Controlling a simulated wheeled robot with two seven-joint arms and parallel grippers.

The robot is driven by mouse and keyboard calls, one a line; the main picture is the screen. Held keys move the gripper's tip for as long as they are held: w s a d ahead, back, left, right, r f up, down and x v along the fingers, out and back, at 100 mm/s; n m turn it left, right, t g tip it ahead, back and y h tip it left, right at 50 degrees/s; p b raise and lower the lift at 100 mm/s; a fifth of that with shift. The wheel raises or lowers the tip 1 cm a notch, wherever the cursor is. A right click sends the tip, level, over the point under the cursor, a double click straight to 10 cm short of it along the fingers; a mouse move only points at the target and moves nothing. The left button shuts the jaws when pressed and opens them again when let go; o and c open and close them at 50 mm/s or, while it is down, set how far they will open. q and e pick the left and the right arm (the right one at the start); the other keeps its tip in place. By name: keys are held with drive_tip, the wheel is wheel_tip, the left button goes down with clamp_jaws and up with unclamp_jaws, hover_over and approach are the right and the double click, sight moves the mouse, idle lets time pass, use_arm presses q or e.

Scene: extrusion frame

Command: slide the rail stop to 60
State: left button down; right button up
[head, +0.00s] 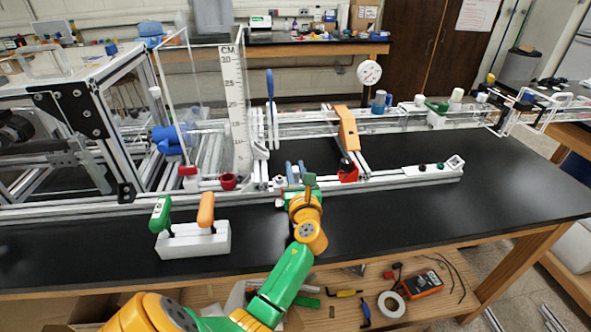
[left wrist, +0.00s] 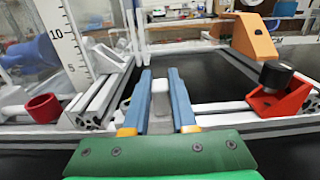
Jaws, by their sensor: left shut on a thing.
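The rail stop (left wrist: 161,88) appears as a small pale block between my fingers in the left wrist view, at the front aluminium rail (head: 400,179). My left gripper (head: 295,172) is shut on it, with a blue finger on each side; the fingers also show in the left wrist view (left wrist: 159,76). In the head view the fingers and green palm mostly hide the block. I cannot read any scale mark for 60 along the rail. My right gripper is in neither view.
A red bracket with a black knob (left wrist: 283,92) stands right of my fingers, below an orange block (left wrist: 253,38). A red ring (left wrist: 43,108) and an upright centimetre ruler (head: 233,110) are to the left. A white holder with two handles (head: 193,241) sits in front.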

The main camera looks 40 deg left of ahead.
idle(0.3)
use_arm(q)
drive_tip(key=w+d+b, duration=0.1)
drive_tip(key=w+d, duration=0.1)
drive_tip(key=w+d+b, duration=0.1)
drive_tip(key=w+d, duration=0.1)
drive_tip(key=w, duration=0.1)
drive_tip(key=shift+f, duration=0.1)
drive_tip(key=shift+s+a, duration=0.1)
drive_tip(key=shift+s, duration=0.05)
drive_tip(key=c, duration=1.2)
unclamp_jaws()
drive_tip(key=o, duration=0.4)
drive_tip(key=shift+o, duration=0.4)
drive_tip(key=shift+w, duration=0.3)
drive_tip(key=v, duration=0.7)
drive_tip(key=shift+s+d, duration=0.1)
drive_tip(key=shift+d, duration=0.15)
